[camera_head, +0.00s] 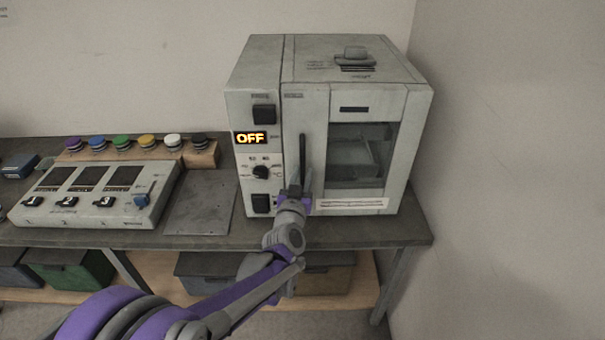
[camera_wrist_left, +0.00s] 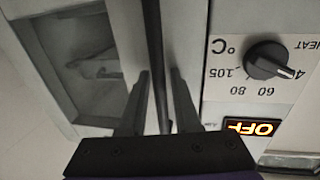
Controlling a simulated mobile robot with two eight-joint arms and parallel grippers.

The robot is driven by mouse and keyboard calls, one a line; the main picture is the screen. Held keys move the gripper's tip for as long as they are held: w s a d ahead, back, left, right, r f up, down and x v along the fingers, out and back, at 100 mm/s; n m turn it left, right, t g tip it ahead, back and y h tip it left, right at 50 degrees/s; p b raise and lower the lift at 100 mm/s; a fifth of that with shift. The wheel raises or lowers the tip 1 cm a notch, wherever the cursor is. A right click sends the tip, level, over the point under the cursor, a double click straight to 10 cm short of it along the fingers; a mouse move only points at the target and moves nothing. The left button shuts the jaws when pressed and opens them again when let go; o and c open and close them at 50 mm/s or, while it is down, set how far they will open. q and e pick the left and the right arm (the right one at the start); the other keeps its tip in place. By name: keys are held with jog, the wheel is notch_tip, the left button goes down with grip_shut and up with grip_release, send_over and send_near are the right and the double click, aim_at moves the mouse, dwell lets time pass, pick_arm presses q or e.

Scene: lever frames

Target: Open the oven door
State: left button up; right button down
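The oven (camera_head: 264,70) is a grey box on the table, and its display reads OFF. Its door (camera_head: 358,196) has a window and looks shut. A dark vertical handle (camera_head: 302,150) runs along the door's left side. My left gripper (camera_head: 301,180) is at the lower part of this handle. In the left wrist view, the two fingers of the left gripper (camera_wrist_left: 158,78) are apart, one on each side of the handle (camera_wrist_left: 156,35). Narrow gaps show between fingers and handle, so it does not look gripped. My right gripper is not in view.
A knob (camera_head: 261,172) and switches sit left of the door. A control box (camera_head: 97,215), a grey plate (camera_head: 200,204) and a row of coloured knobs (camera_head: 122,142) are left on the table. A wall (camera_head: 505,170) stands close on the right. Bins are on the lower shelf.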

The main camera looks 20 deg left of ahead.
pick_arm(q)
grip_shut()
dwell(1.5)
